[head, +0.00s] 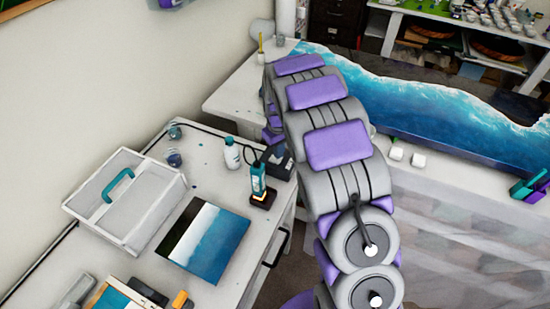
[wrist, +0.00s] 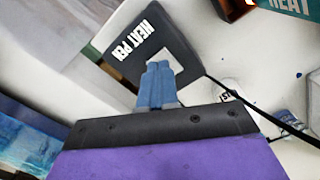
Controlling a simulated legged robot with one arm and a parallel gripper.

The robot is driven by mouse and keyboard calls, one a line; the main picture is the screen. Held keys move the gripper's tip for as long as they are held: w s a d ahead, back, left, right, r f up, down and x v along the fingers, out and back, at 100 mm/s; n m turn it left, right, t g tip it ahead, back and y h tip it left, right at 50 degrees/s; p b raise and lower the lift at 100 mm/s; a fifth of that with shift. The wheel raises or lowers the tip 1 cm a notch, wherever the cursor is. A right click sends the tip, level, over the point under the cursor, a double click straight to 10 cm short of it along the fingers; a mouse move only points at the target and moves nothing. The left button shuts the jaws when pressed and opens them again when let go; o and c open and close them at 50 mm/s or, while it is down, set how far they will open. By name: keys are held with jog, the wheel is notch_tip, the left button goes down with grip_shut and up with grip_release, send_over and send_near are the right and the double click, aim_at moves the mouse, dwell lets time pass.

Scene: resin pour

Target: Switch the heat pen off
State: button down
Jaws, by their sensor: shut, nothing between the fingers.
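A black box lettered HEAT PEN (wrist: 137,42) lies just beyond my gripper in the wrist view. My gripper (wrist: 158,78) has its blue fingers together, empty, with their tips over the lower edge of the box's face. A pale patch shows at the fingertips; I cannot tell whether it is a switch or whether they touch it. In the head view the dark box (head: 280,166) is partly hidden by my arm, which also hides the fingertips.
A white caddy with a teal handle (head: 118,186) and a blue-and-white panel (head: 207,240) lie on the white table. A black cable (wrist: 262,112) runs from the box.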

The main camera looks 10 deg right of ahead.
jog(key=shift+f, duration=0.85)
dwell(0.8)
jog(key=shift+r+p, duration=1.25)
jog(key=shift+r, duration=2.2)
jog(key=shift+s+r, duration=0.1)
jog(key=shift+r, duration=0.1)
jog(key=s+r+m, duration=0.2)
jog(key=s+r, duration=0.6)
jog(key=s, duration=0.2)
jog(key=s+r+m+g, duration=0.1)
jog(key=s+r, duration=0.1)
jog(key=s, duration=1.4)
jog(key=s+r+m, duration=0.1)
jog(key=s+r, duration=0.1)
jog(key=s, duration=1.4)
jog(key=shift+r+m+g, duration=0.3)
jog(key=shift+m+g, duration=0.1)
